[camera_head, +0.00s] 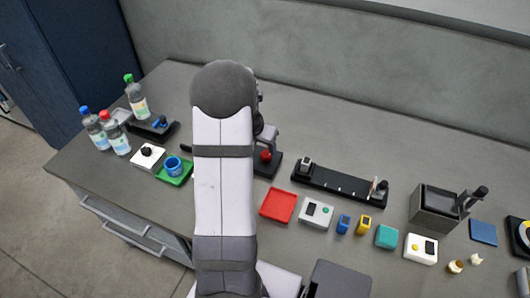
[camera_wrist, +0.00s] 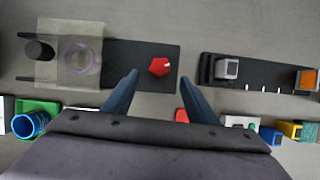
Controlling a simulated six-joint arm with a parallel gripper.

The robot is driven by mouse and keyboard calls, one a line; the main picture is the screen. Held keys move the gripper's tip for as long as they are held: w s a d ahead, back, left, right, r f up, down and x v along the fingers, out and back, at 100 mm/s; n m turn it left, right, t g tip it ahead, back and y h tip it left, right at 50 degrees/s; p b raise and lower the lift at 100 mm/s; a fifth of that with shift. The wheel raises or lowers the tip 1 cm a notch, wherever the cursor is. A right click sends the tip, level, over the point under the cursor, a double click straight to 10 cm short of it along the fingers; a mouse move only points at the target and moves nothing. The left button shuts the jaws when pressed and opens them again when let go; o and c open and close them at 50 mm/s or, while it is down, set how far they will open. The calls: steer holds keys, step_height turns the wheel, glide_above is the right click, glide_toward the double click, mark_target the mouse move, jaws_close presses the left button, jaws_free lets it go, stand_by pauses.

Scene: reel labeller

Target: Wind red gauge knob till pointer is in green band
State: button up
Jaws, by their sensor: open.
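The red knob (camera_wrist: 160,66) is a faceted piece on the right part of a black base plate (camera_wrist: 118,50) in the wrist view. It also shows in the head view (camera_head: 265,156), just right of my arm. My gripper (camera_wrist: 158,80) is open and empty, its two dark fingers spread on either side of the knob's column in the picture, with the knob just beyond the tips. I cannot tell the height between them. A translucent plate with a purple ring (camera_wrist: 82,58) stands on the same base, left of the knob. I make out no pointer or green band.
A long black rail (camera_head: 335,186) with a grey block and white ticks lies to the right. A red tray (camera_head: 278,205) and a white box (camera_head: 316,212) lie nearer the front. A green tray (camera_head: 174,174) with a blue ring and several bottles stand left.

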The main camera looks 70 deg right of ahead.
mark_target(266, 155)
steer(key=shift+p+x, duration=0.3)
steer(key=shift+x, duration=3.05)
steer(key=shift+c, duration=0.4)
steer(key=c, duration=1)
